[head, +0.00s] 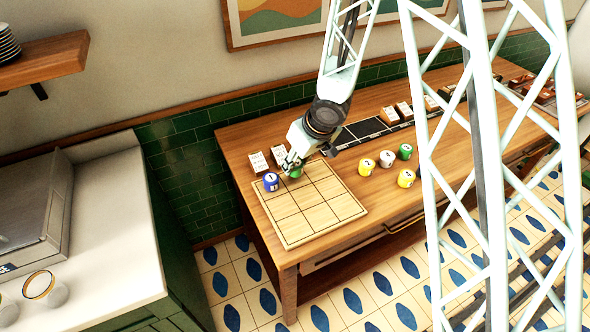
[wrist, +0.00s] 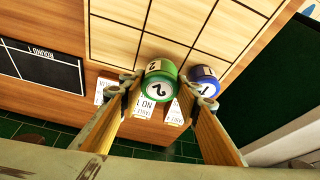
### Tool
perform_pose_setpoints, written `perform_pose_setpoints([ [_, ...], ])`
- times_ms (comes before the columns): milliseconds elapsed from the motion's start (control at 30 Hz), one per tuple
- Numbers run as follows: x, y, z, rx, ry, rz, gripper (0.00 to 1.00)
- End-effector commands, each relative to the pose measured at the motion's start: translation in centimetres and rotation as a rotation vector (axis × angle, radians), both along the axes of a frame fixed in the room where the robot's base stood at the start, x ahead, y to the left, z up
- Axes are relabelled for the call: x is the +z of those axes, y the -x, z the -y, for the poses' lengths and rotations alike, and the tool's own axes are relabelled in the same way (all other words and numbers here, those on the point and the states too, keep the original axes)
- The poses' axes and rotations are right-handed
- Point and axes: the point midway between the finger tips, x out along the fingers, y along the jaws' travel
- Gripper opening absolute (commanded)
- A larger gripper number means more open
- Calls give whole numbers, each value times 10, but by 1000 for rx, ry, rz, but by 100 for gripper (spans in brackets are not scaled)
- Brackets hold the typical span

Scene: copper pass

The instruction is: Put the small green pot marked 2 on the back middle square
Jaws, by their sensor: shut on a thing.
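The small green pot marked 2 (wrist: 158,80) sits between the fingers of my gripper (wrist: 165,92) in the wrist view. My gripper is shut on it. In the head view the green pot (head: 296,173) is partly hidden by the gripper (head: 293,167). It is at the back middle square of the pale wooden board (head: 320,213). I cannot tell whether its base touches the board. A blue pot marked 1 (head: 271,182) stands on the back left square, close beside it. The blue pot also shows in the wrist view (wrist: 204,78), just outside one finger.
Two yellow pots (head: 367,168) (head: 406,178), a white pot (head: 387,159) and another green pot (head: 405,151) stand right of the board. White cards (head: 259,161) lie behind the board. A black panel (head: 361,130) lies farther right. The board's middle and front squares are clear.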

Motion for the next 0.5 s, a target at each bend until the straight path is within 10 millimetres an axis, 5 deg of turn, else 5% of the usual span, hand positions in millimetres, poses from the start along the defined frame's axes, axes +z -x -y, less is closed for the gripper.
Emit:
perform_pose_setpoints([
  [500,-28,-8,-2,-1,0,0,18],
])
